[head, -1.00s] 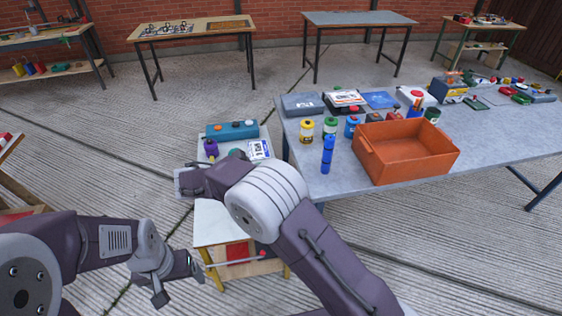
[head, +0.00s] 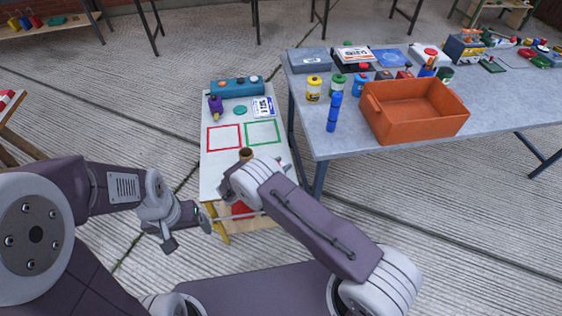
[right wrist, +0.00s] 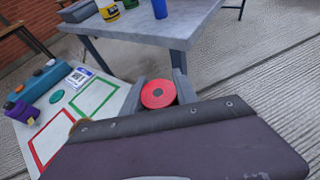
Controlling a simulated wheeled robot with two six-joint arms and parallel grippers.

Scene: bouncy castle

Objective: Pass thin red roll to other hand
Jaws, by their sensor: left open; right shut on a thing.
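In the head view my right wrist hides the roll, near the front end of the small white table (head: 215,182). My left gripper (head: 187,232) is open and empty in the head view, to the left of my right wrist and a little lower, beside the table's front left corner. The two grippers are apart.
The small table carries a red square outline (head: 224,137), a green one (head: 262,132), a teal box (head: 237,87), a purple bottle (head: 215,106) and a brown round thing (head: 246,154). To the right, a grey table (head: 335,145) holds an orange crate (head: 415,127) and a blue cylinder (head: 333,112).

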